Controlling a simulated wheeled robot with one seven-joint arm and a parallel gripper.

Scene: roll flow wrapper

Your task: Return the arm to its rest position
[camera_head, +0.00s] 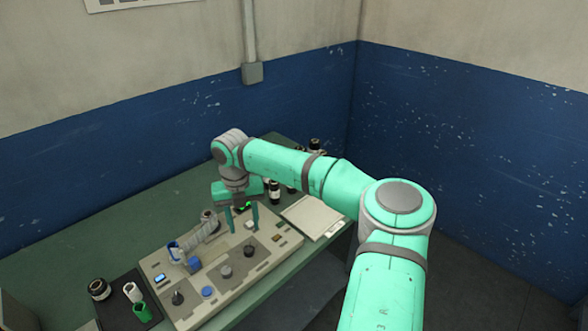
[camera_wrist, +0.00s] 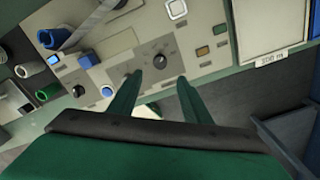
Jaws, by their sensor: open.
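My arm reaches from the lower right over the green table in the head view. My gripper (camera_head: 242,218) points down above the beige control panel (camera_head: 215,278), with its two green fingers apart and nothing between them. In the wrist view my gripper (camera_wrist: 158,90) also shows its fingers spread, over the panel's dials and its front edge. The panel (camera_wrist: 205,15) carries a dark dial (camera_wrist: 160,58), a blue round button (camera_wrist: 107,91) and small coloured buttons. How far the fingertips are above the panel is hard to tell.
A dark tray (camera_head: 112,318) with rolls stands left of the panel. A white tray or pad (camera_head: 312,217) lies to its right, with several dark bottles (camera_head: 274,192) behind. The blue wall (camera_head: 310,90) closes off the back and right. A wall conduit box (camera_head: 252,73) hangs above.

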